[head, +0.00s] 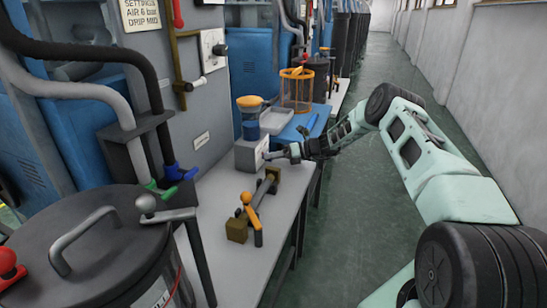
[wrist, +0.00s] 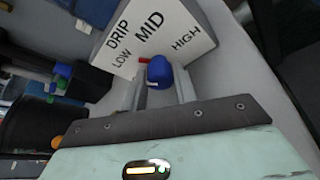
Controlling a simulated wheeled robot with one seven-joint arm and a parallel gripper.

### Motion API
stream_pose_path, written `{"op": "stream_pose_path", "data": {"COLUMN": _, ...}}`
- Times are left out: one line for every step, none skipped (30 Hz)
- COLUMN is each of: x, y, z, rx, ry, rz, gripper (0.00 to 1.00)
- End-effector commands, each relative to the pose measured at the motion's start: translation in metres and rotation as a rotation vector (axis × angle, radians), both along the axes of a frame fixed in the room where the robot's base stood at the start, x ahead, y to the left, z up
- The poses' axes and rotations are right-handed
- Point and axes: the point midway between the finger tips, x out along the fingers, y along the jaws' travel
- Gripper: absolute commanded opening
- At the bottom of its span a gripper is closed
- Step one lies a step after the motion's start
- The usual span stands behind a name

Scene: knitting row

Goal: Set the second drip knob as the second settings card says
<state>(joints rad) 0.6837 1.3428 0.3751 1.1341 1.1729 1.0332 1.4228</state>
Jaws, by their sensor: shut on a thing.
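The blue drip knob (wrist: 158,70) sits on a white plate (wrist: 165,18) marked DRIP, LOW, MID and HIGH in the wrist view. My gripper (wrist: 160,85) is shut on the knob, with a finger on each side. A red mark (wrist: 143,60) shows at the knob's upper left, on the side between LOW and MID. In the head view my gripper (head: 268,155) is at the light grey box (head: 249,154) on the bench; the knob is hard to see there. A settings card (head: 140,14) at the top left reads AIR 6 bar, DRIP MID; I cannot tell if it is the second one.
A dark lidded drum (head: 85,250) is front left. The aisle (head: 345,190) is clear.

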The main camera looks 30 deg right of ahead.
Motion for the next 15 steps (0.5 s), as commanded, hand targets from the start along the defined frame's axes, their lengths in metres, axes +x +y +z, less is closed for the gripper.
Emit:
{"op": "stream_pose_path", "data": {"x": -0.0004, "y": -0.0006, "z": -0.0014, "rx": 0.009, "ry": 0.008, "rz": 0.0, "gripper": 0.06}}
{"op": "stream_pose_path", "data": {"x": -0.0005, "y": -0.0006, "z": -0.0014, "rx": 0.015, "ry": 0.012, "rz": 0.0, "gripper": 0.06}}
{"op": "stream_pose_path", "data": {"x": -0.0006, "y": -0.0005, "z": -0.0015, "rx": 0.021, "ry": 0.017, "rz": 0.001, "gripper": 0.06}}
{"op": "stream_pose_path", "data": {"x": -0.0006, "y": -0.0005, "z": -0.0015, "rx": 0.024, "ry": 0.021, "rz": 0.0, "gripper": 0.06}}
{"op": "stream_pose_path", "data": {"x": -0.0007, "y": -0.0004, "z": -0.0014, "rx": 0.027, "ry": 0.023, "rz": 0.001, "gripper": 0.06}}
{"op": "stream_pose_path", "data": {"x": -0.0007, "y": -0.0004, "z": -0.0014, "rx": 0.03, "ry": 0.025, "rz": 0.001, "gripper": 0.06}}
{"op": "stream_pose_path", "data": {"x": -0.0006, "y": -0.0006, "z": -0.0013, "rx": 0.031, "ry": 0.026, "rz": 0.001, "gripper": 0.06}}
{"op": "stream_pose_path", "data": {"x": -0.0007, "y": -0.0005, "z": -0.0013, "rx": 0.032, "ry": 0.027, "rz": 0.0, "gripper": 0.06}}
{"op": "stream_pose_path", "data": {"x": -0.0007, "y": -0.0005, "z": -0.0013, "rx": 0.034, "ry": 0.028, "rz": 0.001, "gripper": 0.06}}
{"op": "stream_pose_path", "data": {"x": -0.0007, "y": -0.0005, "z": -0.0013, "rx": 0.034, "ry": 0.028, "rz": 0.001, "gripper": 0.06}}
{"op": "stream_pose_path", "data": {"x": -0.0006, "y": -0.0005, "z": -0.0012, "rx": 0.034, "ry": 0.029, "rz": 0.0, "gripper": 0.06}}
{"op": "stream_pose_path", "data": {"x": -0.0006, "y": -0.0005, "z": -0.0012, "rx": 0.034, "ry": 0.029, "rz": 0.0, "gripper": 0.06}}
{"op": "stream_pose_path", "data": {"x": -0.0006, "y": -0.0005, "z": -0.0012, "rx": 0.034, "ry": 0.028, "rz": 0.001, "gripper": 0.06}}
{"op": "stream_pose_path", "data": {"x": -0.0006, "y": -0.0005, "z": -0.0012, "rx": 0.034, "ry": 0.028, "rz": 0.001, "gripper": 0.06}}
{"op": "stream_pose_path", "data": {"x": -0.0006, "y": -0.0005, "z": -0.0012, "rx": 0.033, "ry": 0.028, "rz": 0.0, "gripper": 0.06}}
